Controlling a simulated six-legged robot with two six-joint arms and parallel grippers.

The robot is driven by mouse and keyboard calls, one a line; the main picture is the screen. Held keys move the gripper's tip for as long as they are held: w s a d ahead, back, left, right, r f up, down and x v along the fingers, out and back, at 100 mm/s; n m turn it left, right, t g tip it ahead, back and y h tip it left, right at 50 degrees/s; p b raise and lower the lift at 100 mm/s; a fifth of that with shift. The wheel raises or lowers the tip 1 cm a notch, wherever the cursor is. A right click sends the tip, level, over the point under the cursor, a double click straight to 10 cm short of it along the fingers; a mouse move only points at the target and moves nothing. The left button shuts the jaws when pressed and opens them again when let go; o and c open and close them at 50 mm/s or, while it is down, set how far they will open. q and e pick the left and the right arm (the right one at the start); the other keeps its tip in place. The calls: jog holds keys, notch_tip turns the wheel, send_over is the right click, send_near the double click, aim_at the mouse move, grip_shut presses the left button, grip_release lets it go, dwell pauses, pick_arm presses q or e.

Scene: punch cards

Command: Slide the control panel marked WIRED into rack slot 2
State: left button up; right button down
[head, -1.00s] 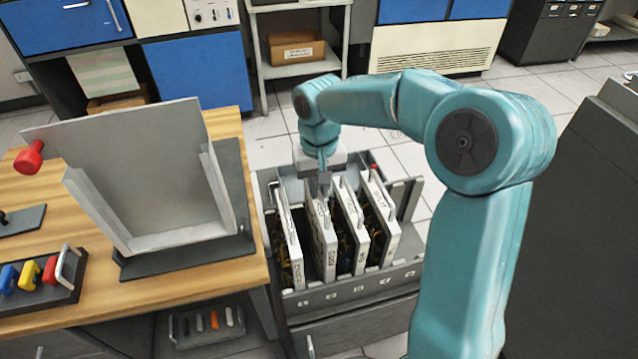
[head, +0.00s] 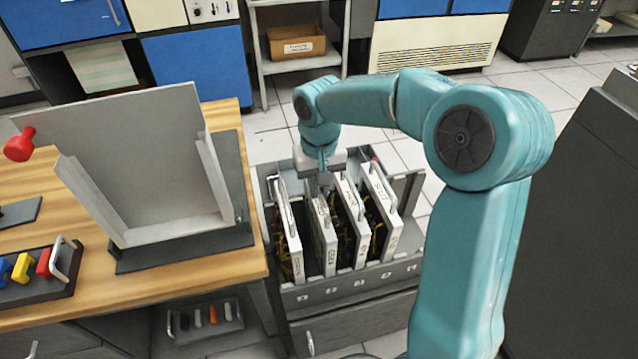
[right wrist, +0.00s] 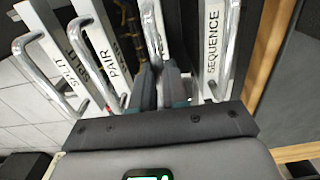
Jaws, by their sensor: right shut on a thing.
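The rack (head: 350,284) is an open grey box with several white-edged panels upright side by side. My right gripper (head: 325,184) points down at the second panel from the left (head: 325,240) and is shut on that panel's metal handle. The grip also shows in the right wrist view (right wrist: 159,70), where the jaws cover the held panel's label. That view shows neighbouring panels marked SEQUENCE (right wrist: 211,50), PAIR (right wrist: 112,60) and SPLIT (right wrist: 62,45). I cannot read WIRED on any panel. The slot marks on the rack's front lip are too small to read surely. My left gripper is out of view.
A wooden table (head: 195,280) stands left of the rack, bearing a tilted grey holder (head: 150,150) and a tray with coloured handles (head: 35,283). A dark cabinet (head: 565,220) stands at the right. The rack's right end looks empty of panels.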

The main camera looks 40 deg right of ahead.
jog(key=c, duration=1.1)
grip_release()
jog(key=shift+r, duration=0.15)
notch_tip(320, 180, up, 16)
jog(key=p, duration=0.3)
jog(key=shift+r+p, duration=0.15)
jog(key=shift+p, duration=0.15)
jog(key=shift+s, duration=0.2)
